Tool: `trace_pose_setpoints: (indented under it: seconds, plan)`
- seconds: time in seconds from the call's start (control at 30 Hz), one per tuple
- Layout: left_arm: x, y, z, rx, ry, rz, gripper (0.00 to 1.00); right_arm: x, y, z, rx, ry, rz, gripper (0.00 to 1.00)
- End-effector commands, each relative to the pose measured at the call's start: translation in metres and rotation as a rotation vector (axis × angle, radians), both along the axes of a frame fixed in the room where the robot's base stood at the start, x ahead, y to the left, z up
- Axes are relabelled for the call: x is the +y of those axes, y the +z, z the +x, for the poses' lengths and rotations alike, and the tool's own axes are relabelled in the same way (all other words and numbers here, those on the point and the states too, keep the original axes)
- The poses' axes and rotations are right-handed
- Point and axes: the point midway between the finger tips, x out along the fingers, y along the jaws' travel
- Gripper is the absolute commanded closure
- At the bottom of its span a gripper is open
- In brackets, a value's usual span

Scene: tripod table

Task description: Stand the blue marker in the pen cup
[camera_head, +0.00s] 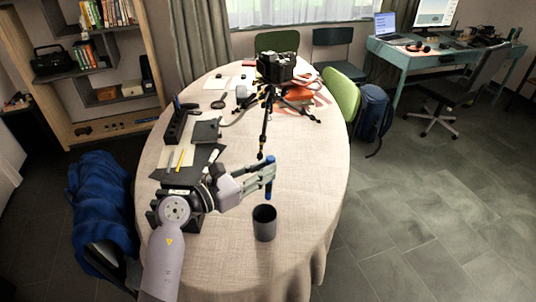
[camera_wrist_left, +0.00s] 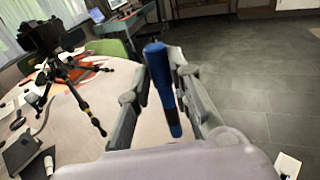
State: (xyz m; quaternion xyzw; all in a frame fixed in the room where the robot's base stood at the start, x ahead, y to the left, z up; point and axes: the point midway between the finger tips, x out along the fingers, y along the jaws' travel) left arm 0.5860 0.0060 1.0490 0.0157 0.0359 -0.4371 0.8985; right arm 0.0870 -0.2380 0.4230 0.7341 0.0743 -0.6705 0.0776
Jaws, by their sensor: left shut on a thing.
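My left gripper (camera_head: 262,177) is shut on the blue marker (camera_head: 270,179) and holds it nearly upright above the table. In the left wrist view the blue marker (camera_wrist_left: 162,85) stands between the two fingers of the left gripper (camera_wrist_left: 160,98), slightly tilted. The pen cup (camera_head: 264,224) is a dark grey, open cylinder standing on the table near its front edge. The marker is above and slightly behind the cup, apart from it. The inside of the cup looks dark. My right gripper is not in view.
The oval table (camera_head: 222,255) has a light cloth. A camera on a black tripod (camera_head: 267,118) stands behind the marker. A black holder (camera_head: 178,124), a dark box (camera_head: 206,130) and yellow pencils (camera_head: 180,158) lie to the left. The cloth around the cup is clear.

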Motion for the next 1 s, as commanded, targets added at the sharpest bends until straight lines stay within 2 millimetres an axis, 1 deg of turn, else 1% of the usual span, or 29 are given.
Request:
trace_pose_setpoints:
  seconds: [0.03,0.1,0.2,0.37,0.63,1.0]
  plan:
    - [0.006,-0.001,0.004,-0.009,0.034,-0.020,0.98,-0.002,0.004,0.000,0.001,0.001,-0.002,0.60]
    - [0.012,-0.002,0.008,-0.025,0.058,-0.031,0.98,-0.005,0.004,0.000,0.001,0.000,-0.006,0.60]
    - [0.014,-0.005,0.009,-0.034,0.072,-0.037,0.98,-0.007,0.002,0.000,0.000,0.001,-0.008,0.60]
    - [0.014,-0.011,0.009,-0.035,0.071,-0.036,0.98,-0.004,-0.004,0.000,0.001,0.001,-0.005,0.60]
    - [0.014,-0.030,0.009,-0.035,0.071,-0.036,0.98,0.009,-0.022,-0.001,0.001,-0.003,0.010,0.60]
    - [0.014,-0.060,0.009,-0.035,0.070,-0.036,0.98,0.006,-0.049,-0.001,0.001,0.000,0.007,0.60]
